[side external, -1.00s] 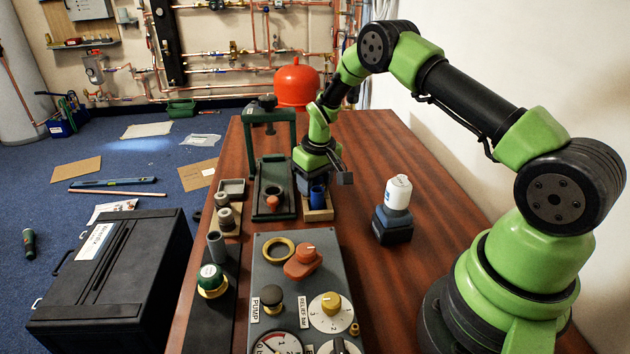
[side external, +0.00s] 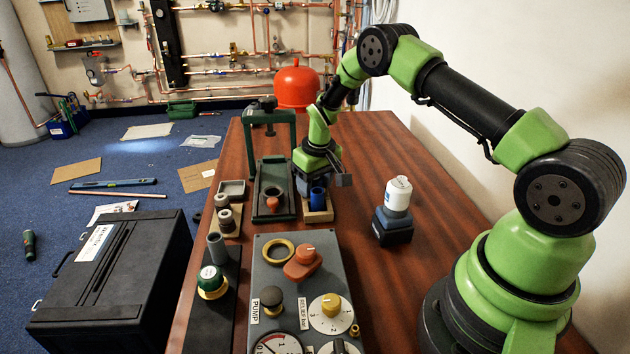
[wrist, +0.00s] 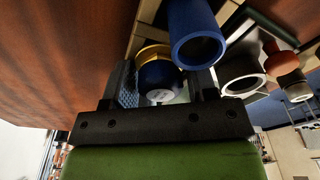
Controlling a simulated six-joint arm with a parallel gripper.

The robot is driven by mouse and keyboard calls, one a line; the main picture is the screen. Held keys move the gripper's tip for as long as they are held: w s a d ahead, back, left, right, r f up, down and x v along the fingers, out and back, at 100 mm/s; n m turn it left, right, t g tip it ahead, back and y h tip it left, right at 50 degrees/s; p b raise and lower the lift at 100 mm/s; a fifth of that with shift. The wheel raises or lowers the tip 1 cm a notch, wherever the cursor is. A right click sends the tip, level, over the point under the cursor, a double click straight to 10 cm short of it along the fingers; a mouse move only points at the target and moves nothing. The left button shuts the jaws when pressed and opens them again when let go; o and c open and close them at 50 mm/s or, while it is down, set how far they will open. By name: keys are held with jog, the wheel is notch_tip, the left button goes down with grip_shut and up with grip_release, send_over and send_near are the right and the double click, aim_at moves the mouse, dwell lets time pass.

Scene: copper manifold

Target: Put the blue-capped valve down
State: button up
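The blue-capped valve (wrist: 160,80), with a yellow band, sits between the two fingers of my gripper (wrist: 163,88) in the wrist view. The left finger is close against its side; whether both fingers press on it is unclear. In the side view my gripper (side external: 318,170) is low over the wooden block (side external: 318,214) at the table's far part, and the valve is hidden or too small to make out. A blue tube (wrist: 196,35) stands right beside the valve; it also shows in the side view (side external: 318,196). Whether the valve rests on the block is not clear.
A green press frame (side external: 270,118) with a tray stands just left of my gripper. A grey ring-ended part (wrist: 243,82) is near the right finger. The grey panel (side external: 262,325) with knobs lies nearer.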

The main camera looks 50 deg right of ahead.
jog(key=shift+o, duration=0.4)
jog(key=shift+a, duration=0.15)
notch_tip(320, 180, up, 12)
jog(key=s, duration=0.2)
notch_tip(320, 180, up, 10)
jog(key=r+t, duration=0.1)
jog(key=t, duration=0.1)
send_over(319, 181)
jog(key=s+a, duration=0.4)
jog(key=a, duration=0.1)
jog(key=s+a+r+t+y, duration=0.1)
jog(key=s+a+r+t, duration=0.1)
jog(key=s, duration=0.8)
jog(key=s+a+r+m+t+y, duration=0.1)
jog(key=s+a+r, duration=0.3)
jog(key=s+a, duration=0.3)
jog(key=s, duration=0.3)
jog(key=shift+m+t, duration=0.3)
jog(key=shift+t, duration=0.1)
